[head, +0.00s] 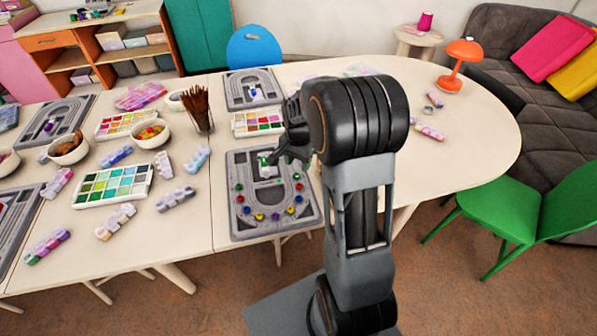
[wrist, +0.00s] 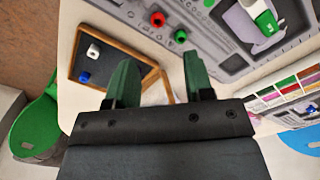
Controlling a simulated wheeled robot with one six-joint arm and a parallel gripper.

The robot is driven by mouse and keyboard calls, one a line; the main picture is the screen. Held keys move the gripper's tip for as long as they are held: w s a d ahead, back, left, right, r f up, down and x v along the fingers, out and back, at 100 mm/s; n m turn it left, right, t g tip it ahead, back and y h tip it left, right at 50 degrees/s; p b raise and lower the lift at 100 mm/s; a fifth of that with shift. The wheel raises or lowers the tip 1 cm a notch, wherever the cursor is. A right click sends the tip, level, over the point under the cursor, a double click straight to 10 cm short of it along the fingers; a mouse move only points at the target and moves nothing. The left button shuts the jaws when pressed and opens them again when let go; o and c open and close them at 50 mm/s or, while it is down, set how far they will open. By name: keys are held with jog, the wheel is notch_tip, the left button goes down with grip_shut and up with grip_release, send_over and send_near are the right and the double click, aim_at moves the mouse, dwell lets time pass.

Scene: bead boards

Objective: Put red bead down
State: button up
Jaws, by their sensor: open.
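A red bead (wrist: 157,19) sits on the grey bead board (head: 309,215) beside a green bead (wrist: 180,36), both in the wrist view. In the head view this red bead (head: 299,187) appears in the right-hand part of a curved row of coloured beads.
A wooden-rimmed dark tray (wrist: 110,63) holds a white bead (wrist: 93,52) and a blue bead (wrist: 84,77) near the board.

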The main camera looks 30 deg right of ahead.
jog(key=s+a+r+n+t, duration=0.1)
jog(key=s+a+r+n, duration=0.3)
jog(key=s, duration=0.4)
jog(key=s+a+r+n+t, duration=0.2)
jog(key=s+a+r+n, duration=0.3)
jog(key=s+r+n, duration=0.1)
jog(key=shift+s+a+n, duration=0.3)
jog(key=shift+s+n, duration=0.5)
jog(key=shift+s, duration=0.25)
jog(key=shift+r, duration=0.1)
notch_tip(320, 180, up, 4)
jog(key=p, duration=0.3)
jog(key=shift+t+p, duration=0.3)
